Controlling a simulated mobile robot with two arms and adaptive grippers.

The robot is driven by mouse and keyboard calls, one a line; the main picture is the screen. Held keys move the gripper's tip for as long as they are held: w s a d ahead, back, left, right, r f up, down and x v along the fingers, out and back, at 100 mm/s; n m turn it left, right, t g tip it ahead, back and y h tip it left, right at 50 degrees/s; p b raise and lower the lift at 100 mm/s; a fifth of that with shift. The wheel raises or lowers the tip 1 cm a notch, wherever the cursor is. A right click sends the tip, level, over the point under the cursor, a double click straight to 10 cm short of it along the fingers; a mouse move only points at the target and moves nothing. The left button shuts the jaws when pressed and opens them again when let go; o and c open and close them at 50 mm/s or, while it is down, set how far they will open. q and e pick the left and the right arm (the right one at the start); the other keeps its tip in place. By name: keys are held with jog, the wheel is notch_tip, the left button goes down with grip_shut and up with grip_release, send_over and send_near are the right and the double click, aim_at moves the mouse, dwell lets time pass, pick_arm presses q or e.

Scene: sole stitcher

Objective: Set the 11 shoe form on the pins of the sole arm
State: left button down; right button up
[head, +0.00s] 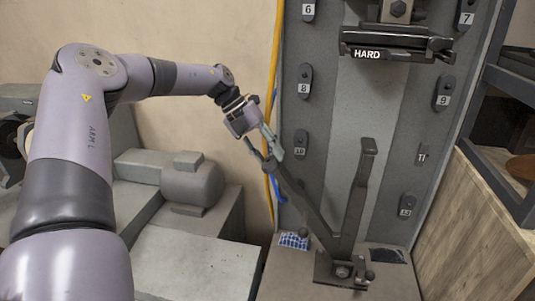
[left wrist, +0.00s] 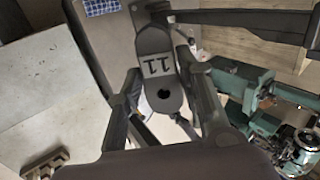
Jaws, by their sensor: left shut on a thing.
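The 11 shoe form (left wrist: 157,67) is a dark grey rounded plate with a hole near its close end. In the left wrist view it lies between the fingers of my left gripper (left wrist: 162,80), which is shut on it. In the head view my left gripper (head: 270,150) is at the upper end of the slanted left bar of the sole arm (head: 305,200). The form is hard to make out there. The sole arm's other bar (head: 356,190) stands upright to the right. Its pins are not clearly visible, and I cannot tell whether the form touches them. My right gripper is not in view.
Numbered forms hang on the grey panel, such as 8 (head: 304,82), 10 (head: 300,143) and 9 (head: 444,92). A HARD clamp (head: 397,45) is above. A yellow pipe (head: 272,75) runs behind my gripper.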

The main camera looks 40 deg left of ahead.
pick_arm(q)
jog(key=shift+r, duration=0.1)
jog(key=c, duration=1.2)
grip_release()
jog(key=shift+o, duration=0.8)
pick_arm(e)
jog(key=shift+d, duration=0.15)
pick_arm(q)
jog(key=shift+s, duration=0.1)
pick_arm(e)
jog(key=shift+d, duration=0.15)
